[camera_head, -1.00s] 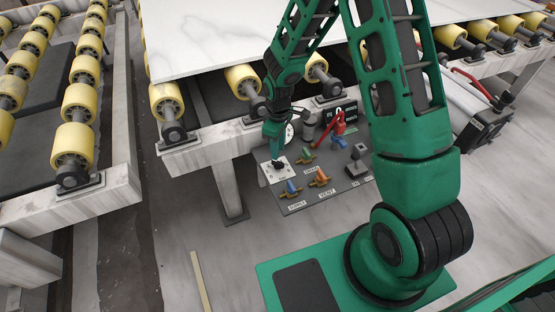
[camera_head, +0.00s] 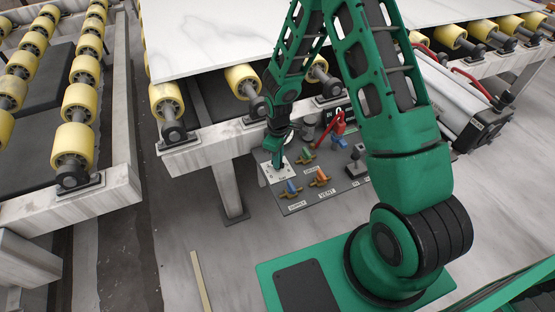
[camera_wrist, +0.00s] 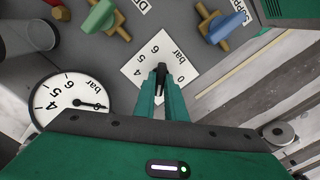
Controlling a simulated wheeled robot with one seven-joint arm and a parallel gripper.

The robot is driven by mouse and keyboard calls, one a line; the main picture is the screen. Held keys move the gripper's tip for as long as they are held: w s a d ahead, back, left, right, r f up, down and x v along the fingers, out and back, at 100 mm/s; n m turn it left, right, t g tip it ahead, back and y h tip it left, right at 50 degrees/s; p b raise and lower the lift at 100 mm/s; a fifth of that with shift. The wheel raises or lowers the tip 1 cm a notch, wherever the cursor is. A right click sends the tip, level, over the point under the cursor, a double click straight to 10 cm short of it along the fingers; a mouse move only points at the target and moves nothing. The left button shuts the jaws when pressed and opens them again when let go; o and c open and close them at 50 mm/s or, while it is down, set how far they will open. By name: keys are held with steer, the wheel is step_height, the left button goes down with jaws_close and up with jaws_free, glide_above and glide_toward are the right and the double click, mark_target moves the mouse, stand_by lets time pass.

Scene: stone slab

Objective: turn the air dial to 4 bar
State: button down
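The air dial is a black knob (camera_wrist: 161,72) on a white plate (camera_wrist: 136,68) marked with numbers and "bar". The plate also shows in the head view (camera_head: 267,173) on the grey control panel. My gripper (camera_wrist: 160,82) is over the plate, its two green fingers on either side of the knob, seemingly closed on it. The fingers and wrist hide part of the scale and knob, so I cannot read its setting surely. A round bar gauge (camera_wrist: 70,103) is at left in the wrist view, its needle pointing right, near the low end.
Blue, orange and green valve handles sit beside the dial, including a green one (camera_wrist: 97,17) and a blue one (camera_wrist: 219,27). A red handle (camera_head: 338,124) and a black joystick (camera_head: 356,158) stand farther right. The slab (camera_head: 220,35) rests on yellow rollers above.

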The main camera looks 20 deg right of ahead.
steer(key=shift+m, duration=0.3)
steer(key=m, duration=0.3)
steer(key=shift+d, duration=0.1)
steer(key=m, duration=0.8)
steer(key=shift+m, duration=0.4)
steer(key=shift+w+m, duration=0.1)
steer(key=shift+m, duration=1.5)
steer(key=c, duration=1.8)
jaws_free()
